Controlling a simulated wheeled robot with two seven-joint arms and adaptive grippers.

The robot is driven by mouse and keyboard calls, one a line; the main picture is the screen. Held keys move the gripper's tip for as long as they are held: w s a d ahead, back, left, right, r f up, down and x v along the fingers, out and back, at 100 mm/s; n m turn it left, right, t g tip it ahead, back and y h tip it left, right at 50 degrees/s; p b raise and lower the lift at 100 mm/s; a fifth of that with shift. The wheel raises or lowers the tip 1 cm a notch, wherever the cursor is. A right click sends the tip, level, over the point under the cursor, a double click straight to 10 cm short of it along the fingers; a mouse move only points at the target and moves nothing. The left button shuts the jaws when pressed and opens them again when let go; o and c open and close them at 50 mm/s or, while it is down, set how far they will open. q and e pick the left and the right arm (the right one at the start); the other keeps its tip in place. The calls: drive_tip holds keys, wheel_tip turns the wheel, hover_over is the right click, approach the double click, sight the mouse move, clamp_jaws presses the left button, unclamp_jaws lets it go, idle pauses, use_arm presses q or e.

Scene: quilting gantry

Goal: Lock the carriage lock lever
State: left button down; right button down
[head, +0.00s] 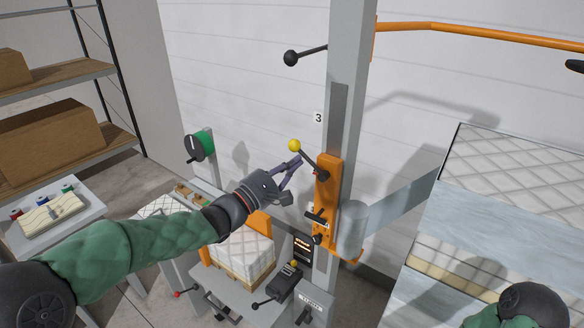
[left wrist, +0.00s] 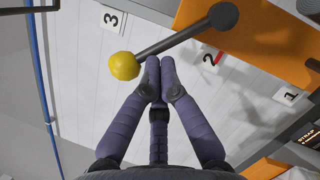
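The lever with a yellow ball knob (head: 294,145) sits on the orange carriage (head: 328,200) on the grey upright. Its dark rod slants up and left from the pivot. In the left wrist view the yellow knob (left wrist: 124,66) is left of the fingertips, and the rod runs up right to a dark pivot (left wrist: 223,16). My left gripper (head: 297,160) is beside the rod, just below the knob. In the left wrist view its purple fingertips (left wrist: 160,67) are together, just short of the rod or touching it; I cannot tell which. Nothing shows between them. My right gripper is out of view.
A black-knobbed lever (head: 291,57) is higher on the grey upright (head: 350,70). A grey roller (head: 351,228) and strap stand right of the carriage. Quilted blocks (head: 520,175) fill the right. Below are a boxed pallet (head: 242,255) and a lower lever unit (head: 286,282).

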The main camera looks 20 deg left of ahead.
sight(306, 158)
use_arm(q)
drive_tip(key=shift+r+m, duration=0.1)
drive_tip(key=shift+m, duration=0.2)
drive_tip(key=d+r+m+g+b, duration=0.1)
drive_tip(key=m+b, duration=0.1)
drive_tip(key=s+d+r+m+g+b, duration=0.1)
drive_tip(key=m+b, duration=0.2)
drive_tip(key=d+r+m+b, duration=0.1)
drive_tip(key=m+b, duration=0.2)
drive_tip(key=shift+s+d+r+g, duration=0.1)
drive_tip(key=shift+s+d+g, duration=0.1)
drive_tip(key=shift+g, duration=0.2)
drive_tip(key=d+m, duration=0.1)
drive_tip(key=m, duration=0.1)
drive_tip(key=d+m+b, duration=0.1)
drive_tip(key=s+d+m+y, duration=0.1)
drive_tip(key=m, duration=0.1)
drive_tip(key=shift+s+d+r+m+g, duration=0.1)
drive_tip(key=shift+d+r+m+g, duration=0.2)
drive_tip(key=shift+g, duration=0.1)
drive_tip(key=shift+s+d+b, duration=0.1)
drive_tip(key=shift+d+b, duration=0.15)
drive_tip(key=shift+b, duration=0.1)
idle(2.7)
